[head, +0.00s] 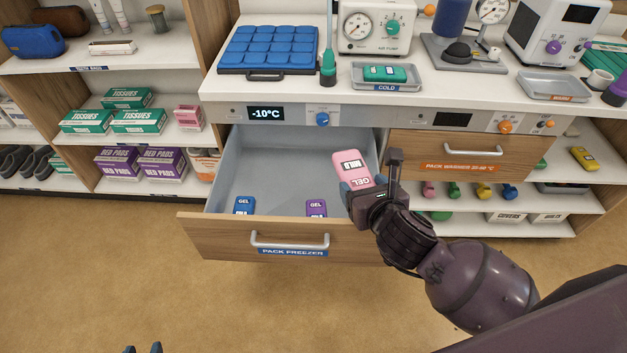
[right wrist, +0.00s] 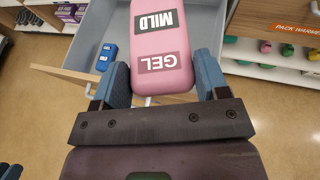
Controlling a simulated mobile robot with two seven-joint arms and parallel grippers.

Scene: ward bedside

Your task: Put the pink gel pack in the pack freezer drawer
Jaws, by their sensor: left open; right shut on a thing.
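The pink gel pack (head: 351,168) is held in my right gripper (head: 368,190), above the right part of the open pack freezer drawer (head: 262,172). In the right wrist view the pack (right wrist: 161,45) sits between the two blue fingers, with its MILD and GEL labels showing. My right gripper is shut on it. The drawer is pulled out, with a blue gel pack (head: 243,205) and a purple gel pack (head: 316,208) inside near its front. My left gripper (head: 142,349) shows only its fingertips at the bottom edge and is open.
The pack warmer drawer (head: 460,148) to the right is closed. The freezer display (head: 266,113) reads -10°C. On the counter, a tray marked COLD (head: 386,86) holds a green pack (head: 385,73). The drawer's middle and back are clear.

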